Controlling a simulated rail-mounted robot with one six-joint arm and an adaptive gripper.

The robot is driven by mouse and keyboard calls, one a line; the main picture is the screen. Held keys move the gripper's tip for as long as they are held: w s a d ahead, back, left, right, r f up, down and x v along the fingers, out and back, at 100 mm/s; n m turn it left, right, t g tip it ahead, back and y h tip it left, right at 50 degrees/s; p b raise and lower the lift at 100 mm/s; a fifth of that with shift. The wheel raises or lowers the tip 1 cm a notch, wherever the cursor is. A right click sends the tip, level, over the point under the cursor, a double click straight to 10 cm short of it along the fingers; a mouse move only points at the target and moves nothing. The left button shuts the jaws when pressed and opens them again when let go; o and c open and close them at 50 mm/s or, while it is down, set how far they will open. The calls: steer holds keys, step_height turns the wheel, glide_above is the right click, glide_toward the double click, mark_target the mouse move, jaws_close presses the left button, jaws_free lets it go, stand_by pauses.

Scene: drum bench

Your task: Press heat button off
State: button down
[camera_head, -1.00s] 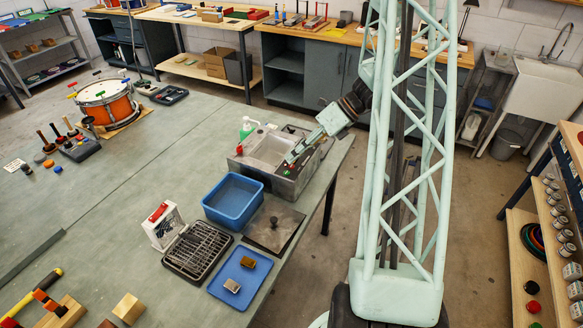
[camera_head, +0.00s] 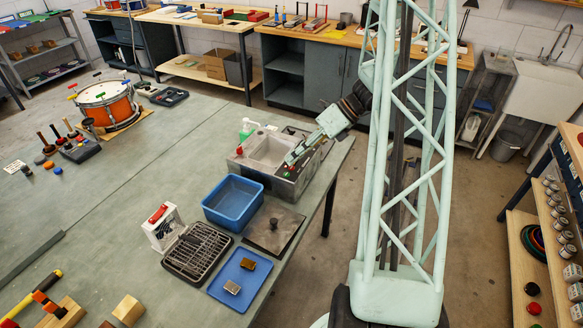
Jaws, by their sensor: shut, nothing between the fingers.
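I cannot tell whether the fingertips touch the unit. Which control is the heat button is too small to tell.
A blue tub (camera_head: 233,201), a dark plate with a knob (camera_head: 273,228), a black wire rack (camera_head: 197,252) and a blue tray (camera_head: 240,278) stand in front of the unit. The table's middle (camera_head: 140,175) is clear.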

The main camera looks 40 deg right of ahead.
mark_target(293, 166)
steer(key=shift+f, duration=0.55)
stand_by(1.2)
steer(key=shift+r, duration=0.15)
steer(key=shift+r+p, duration=0.4)
steer(key=shift+r, duration=0.2)
stand_by(0.3)
steer(key=shift+r+p, duration=2.25)
steer(key=shift+r, duration=0.6)
